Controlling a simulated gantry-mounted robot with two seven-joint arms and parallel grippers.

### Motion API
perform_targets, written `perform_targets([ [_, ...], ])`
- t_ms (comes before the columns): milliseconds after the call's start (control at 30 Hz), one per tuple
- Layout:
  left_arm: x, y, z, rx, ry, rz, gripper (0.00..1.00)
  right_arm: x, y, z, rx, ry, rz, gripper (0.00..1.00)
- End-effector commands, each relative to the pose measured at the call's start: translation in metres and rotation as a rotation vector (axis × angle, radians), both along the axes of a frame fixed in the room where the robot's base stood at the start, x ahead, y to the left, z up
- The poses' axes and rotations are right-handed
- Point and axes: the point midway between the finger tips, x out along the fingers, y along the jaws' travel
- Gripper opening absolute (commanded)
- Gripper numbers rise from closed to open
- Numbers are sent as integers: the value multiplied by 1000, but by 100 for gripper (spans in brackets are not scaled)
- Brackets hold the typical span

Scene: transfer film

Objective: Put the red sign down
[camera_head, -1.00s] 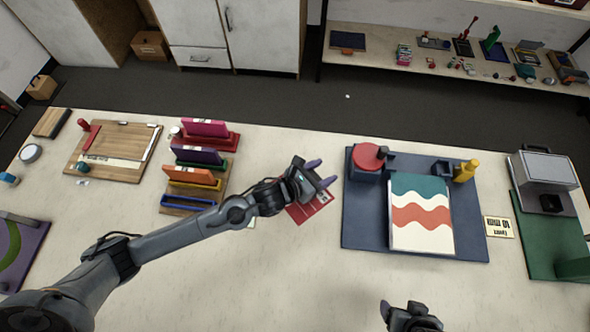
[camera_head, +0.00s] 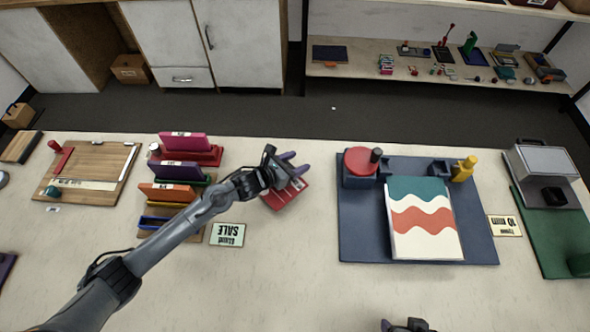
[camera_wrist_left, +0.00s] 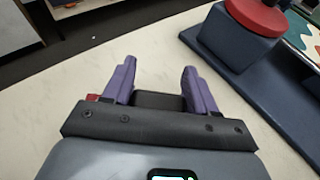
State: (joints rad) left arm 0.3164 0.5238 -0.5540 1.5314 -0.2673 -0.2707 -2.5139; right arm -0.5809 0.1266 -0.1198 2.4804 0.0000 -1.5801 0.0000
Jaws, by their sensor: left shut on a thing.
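The red sign (camera_head: 287,197) is a flat red card with pale print, seen in the head view under and beside my left gripper (camera_head: 296,161). That gripper has purple fingers and is shut on the sign, whose upper part it hides. I cannot tell whether the sign touches the table. In the left wrist view the purple fingers (camera_wrist_left: 155,85) show, with only a small red bit (camera_wrist_left: 92,97) beside the left one. My right gripper (camera_head: 408,326) is cut off at the bottom edge, so its fingers are unclear.
On the right is a blue board (camera_head: 362,247) with a red disc (camera_head: 362,160) and a wavy print (camera_head: 425,220). The table (camera_head: 290,280) in front is clear.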

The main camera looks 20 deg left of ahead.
Motion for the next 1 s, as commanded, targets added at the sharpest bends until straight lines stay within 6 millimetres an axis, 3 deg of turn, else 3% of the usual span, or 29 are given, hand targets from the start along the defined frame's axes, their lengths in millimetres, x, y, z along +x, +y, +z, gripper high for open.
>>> perform_targets([
  [33, -1, -1, -12, -1, 2, 0, 24, 0, 0, -8, 1, 0, -1, 76],
  [200, 0, 0, -31, -1, 2, 1, 24, 0, 1, -21, 4, 1, -3, 76],
  [667, 0, 0, -36, 2, 0, 1, 24, 0, 2, -25, 11, 0, -6, 76],
  [700, 0, 0, -35, 1, 1, 1, 62, 0, 2, -23, 10, 1, -6, 76],
  [833, 0, 0, -35, 1, 2, 1, 82, 0, 2, -23, 9, 0, -6, 76],
  [1000, 0, 0, -35, 1, 2, 1, 83, 0, 2, -23, 8, 0, -5, 76],
])
